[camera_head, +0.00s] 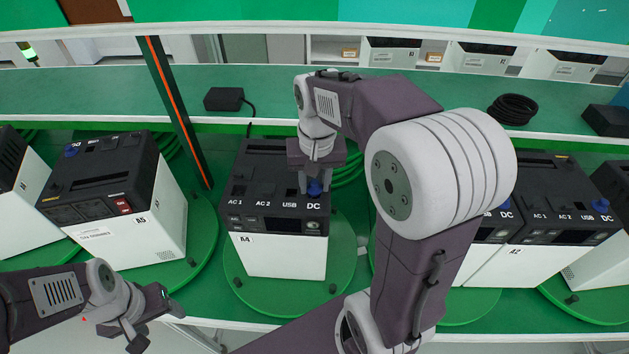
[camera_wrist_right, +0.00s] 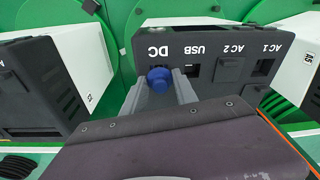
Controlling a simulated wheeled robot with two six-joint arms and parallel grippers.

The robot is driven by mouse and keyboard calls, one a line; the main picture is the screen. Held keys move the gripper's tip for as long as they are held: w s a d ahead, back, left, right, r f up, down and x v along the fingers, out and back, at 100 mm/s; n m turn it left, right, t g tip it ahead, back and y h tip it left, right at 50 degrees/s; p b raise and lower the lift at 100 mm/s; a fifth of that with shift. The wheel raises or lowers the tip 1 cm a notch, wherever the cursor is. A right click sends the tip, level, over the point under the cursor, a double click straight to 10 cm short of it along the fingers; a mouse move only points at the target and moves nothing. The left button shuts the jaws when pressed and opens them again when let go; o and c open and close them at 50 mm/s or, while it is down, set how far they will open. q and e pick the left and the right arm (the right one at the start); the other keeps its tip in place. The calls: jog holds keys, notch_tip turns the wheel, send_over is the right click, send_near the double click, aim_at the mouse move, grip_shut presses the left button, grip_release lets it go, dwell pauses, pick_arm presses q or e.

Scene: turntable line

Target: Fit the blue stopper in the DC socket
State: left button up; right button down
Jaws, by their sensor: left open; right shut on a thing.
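The power unit A4 (camera_head: 285,262), white with a black top, stands on a green turntable in front of me. Its top carries AC 1, AC 2, USB and DC labels. My right gripper (camera_head: 315,184) points down at the DC end and is shut on the blue stopper (camera_head: 314,188). In the right wrist view the stopper (camera_wrist_right: 159,80) sits between the two grey fingers (camera_wrist_right: 160,92), beside the DC label (camera_wrist_right: 158,51). The stopper and fingers mostly hide the DC socket; I cannot tell whether the stopper is in it. My left gripper (camera_head: 150,316) is open and empty at lower left.
Unit A5 (camera_head: 160,205) stands to the left and unit A2 (camera_head: 515,265) to the right, each with a blue stopper. A black adapter box (camera_head: 226,99) and a coiled black cable (camera_head: 512,109) lie on the green shelf behind. An upright dark post (camera_head: 178,110) stands between A5 and A4.

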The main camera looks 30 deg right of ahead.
jog(key=shift+f, duration=0.45)
jog(key=c, duration=0.9)
grip_release()
jog(key=shift+r, duration=0.1)
jog(key=r, duration=0.6)
jog(key=s+r, duration=0.1)
jog(key=r, duration=0.1)
jog(key=shift+s+a+r+b, duration=0.1)
jog(key=shift+a+r+b, duration=0.05)
jog(key=shift+r+b, duration=0.25)
